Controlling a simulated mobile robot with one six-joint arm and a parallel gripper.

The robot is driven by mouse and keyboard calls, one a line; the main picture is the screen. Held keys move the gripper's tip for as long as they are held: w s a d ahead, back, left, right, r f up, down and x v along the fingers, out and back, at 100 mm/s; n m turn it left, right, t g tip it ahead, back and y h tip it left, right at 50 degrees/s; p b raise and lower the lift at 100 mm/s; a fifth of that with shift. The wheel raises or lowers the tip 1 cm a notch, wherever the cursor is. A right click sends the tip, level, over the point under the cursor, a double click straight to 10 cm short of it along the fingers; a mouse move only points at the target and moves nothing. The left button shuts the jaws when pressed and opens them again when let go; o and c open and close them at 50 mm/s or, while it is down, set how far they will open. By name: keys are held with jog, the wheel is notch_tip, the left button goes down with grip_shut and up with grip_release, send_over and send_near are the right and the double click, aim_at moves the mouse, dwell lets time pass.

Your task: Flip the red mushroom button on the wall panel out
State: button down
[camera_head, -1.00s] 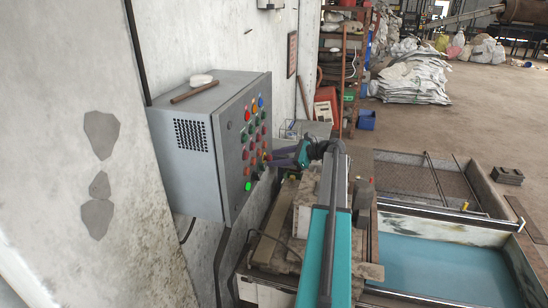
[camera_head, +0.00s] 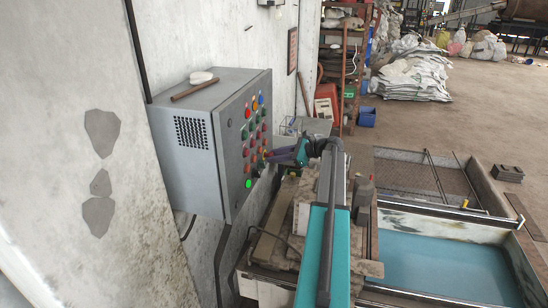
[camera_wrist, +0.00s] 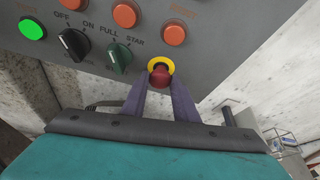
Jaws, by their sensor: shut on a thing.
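The red mushroom button (camera_wrist: 160,76) sits on a yellow ring at the lower edge of the grey wall panel (camera_wrist: 230,25) in the wrist view. My gripper (camera_wrist: 160,90) has its two purple fingers on either side of the red cap, shut on it. In the head view my gripper (camera_head: 272,158) reaches the front face of the panel box (camera_head: 182,150) from the right. There the button is hidden behind the fingers.
Beside the button are a green selector knob (camera_wrist: 119,57), a black selector knob (camera_wrist: 74,43), a lit green button (camera_wrist: 31,29) and orange buttons (camera_wrist: 174,35). A rusty rod (camera_head: 195,90) and a pale disc (camera_head: 201,78) lie on the box. A dirty bench (camera_head: 275,245) stands below.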

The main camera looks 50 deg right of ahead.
jog(key=shift+s+f, duration=0.1)
jog(key=shift+s, duration=0.2)
jog(key=c, duration=1.8)
grip_release()
jog(key=shift+d, duration=0.1)
jog(key=o, duration=0.4)
jog(key=shift+s, duration=0.15)
jog(key=b+v, duration=0.4)
jog(key=v, duration=0.9)
jog(key=shift+s+d+b, duration=0.2)
jog(key=shift+b, duration=0.1)
